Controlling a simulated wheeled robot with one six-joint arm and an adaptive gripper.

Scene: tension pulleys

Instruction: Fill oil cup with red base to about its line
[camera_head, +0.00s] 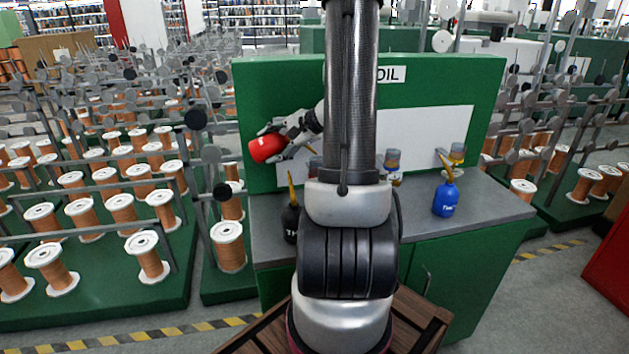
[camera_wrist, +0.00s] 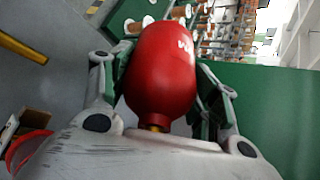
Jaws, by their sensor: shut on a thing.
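A red oil can (camera_head: 267,148) is in my gripper (camera_head: 269,143), tipped over with its bottom toward the left, in front of the green panel. In the wrist view the red can (camera_wrist: 160,70) sits between both fingers, its neck toward the camera; the spout is mostly hidden. One oil cup (camera_head: 314,164) is partly hidden behind my arm, right of the gripper; its base colour is unclear. A curved red part (camera_wrist: 25,150) shows at the lower left of the wrist view, perhaps a cup's base. Oil levels and lines cannot be made out.
A black oil can (camera_head: 291,222) and a blue oil can (camera_head: 446,198) stand on the grey counter (camera_head: 495,205). Two other cups, a middle one (camera_head: 392,160) and a right one (camera_head: 457,152), are on the panel. Racks of copper spools fill the left.

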